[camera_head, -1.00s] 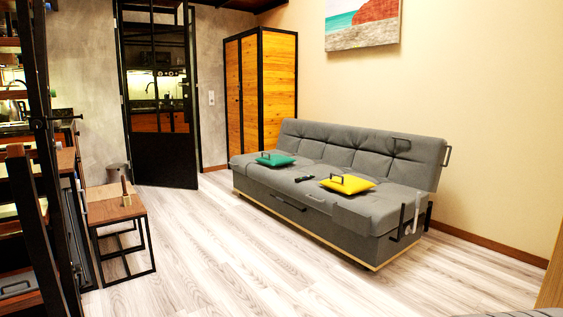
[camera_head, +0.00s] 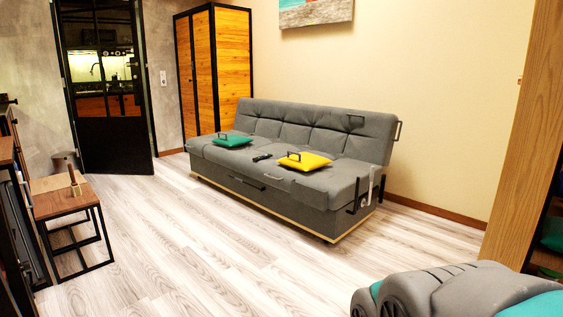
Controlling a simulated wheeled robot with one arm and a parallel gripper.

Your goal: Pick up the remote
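A small dark remote (camera_head: 262,157) lies on the seat of the grey sofa (camera_head: 270,185). It is between a green cushion (camera_head: 233,140) on its left and a yellow cushion (camera_head: 304,161) on its right, apart from both. The sofa stands against the back wall, across the floor from me. My gripper is not in view. A grey and teal shape at the lower right looks like part of my own arm.
Wooden nesting tables (camera_head: 62,203) with black frames stand at the left. A wooden panel (camera_head: 525,130) rises at the right. A wooden wardrobe (camera_head: 213,75) and a black glazed door (camera_head: 105,90) are behind. The floor (camera_head: 190,245) before the sofa is clear.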

